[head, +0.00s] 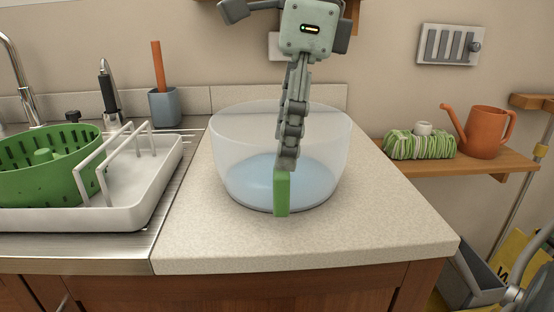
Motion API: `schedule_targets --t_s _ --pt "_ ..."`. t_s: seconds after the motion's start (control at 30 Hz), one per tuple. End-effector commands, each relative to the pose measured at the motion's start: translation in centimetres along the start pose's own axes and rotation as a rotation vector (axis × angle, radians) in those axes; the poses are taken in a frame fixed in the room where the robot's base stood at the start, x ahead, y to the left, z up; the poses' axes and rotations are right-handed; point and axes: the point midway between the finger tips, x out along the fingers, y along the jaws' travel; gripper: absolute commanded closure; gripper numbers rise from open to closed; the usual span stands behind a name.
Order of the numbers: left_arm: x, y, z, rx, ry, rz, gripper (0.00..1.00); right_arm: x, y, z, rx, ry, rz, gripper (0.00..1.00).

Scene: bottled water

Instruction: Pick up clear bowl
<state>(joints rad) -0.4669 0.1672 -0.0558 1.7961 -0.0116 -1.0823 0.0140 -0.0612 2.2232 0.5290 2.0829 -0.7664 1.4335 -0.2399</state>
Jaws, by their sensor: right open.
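The clear bowl (236,150) stands upright on the pale speckled counter, with a bluish bottom or contents. My right gripper (281,192) hangs down from the top of the head view, seen edge-on. Its green fingertip overlaps the bowl's front wall and reaches down to the bowl's lower front edge in the picture. The gripper is open, and I see nothing held in it. I cannot tell whether a finger touches the bowl or whether one is inside it. The gripper hides a strip of the bowl. My left gripper is out of view.
A white dish rack (152,178) with a green colander (60,165) stands on the left. A blue-grey cup (165,108) is behind it. A wooden shelf (500,161) on the right holds an orange watering can (485,132) and a green striped packet (420,146). The counter's front right is clear.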

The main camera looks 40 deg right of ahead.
Motion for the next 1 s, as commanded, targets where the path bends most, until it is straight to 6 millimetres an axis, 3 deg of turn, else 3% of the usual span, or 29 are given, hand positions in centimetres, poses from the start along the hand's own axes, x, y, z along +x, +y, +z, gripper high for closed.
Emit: schedule_targets --t_s 0.43,0.73,1.0 --pt "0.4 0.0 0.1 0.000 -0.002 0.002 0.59 5.9 0.9 -0.4 0.001 -0.002 0.004 0.35" --pt "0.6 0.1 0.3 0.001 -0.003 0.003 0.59 6.5 0.9 -0.4 0.003 -0.005 0.003 0.35" --pt "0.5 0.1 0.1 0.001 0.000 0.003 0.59 6.5 0.9 -0.4 0.003 -0.005 0.003 0.66"
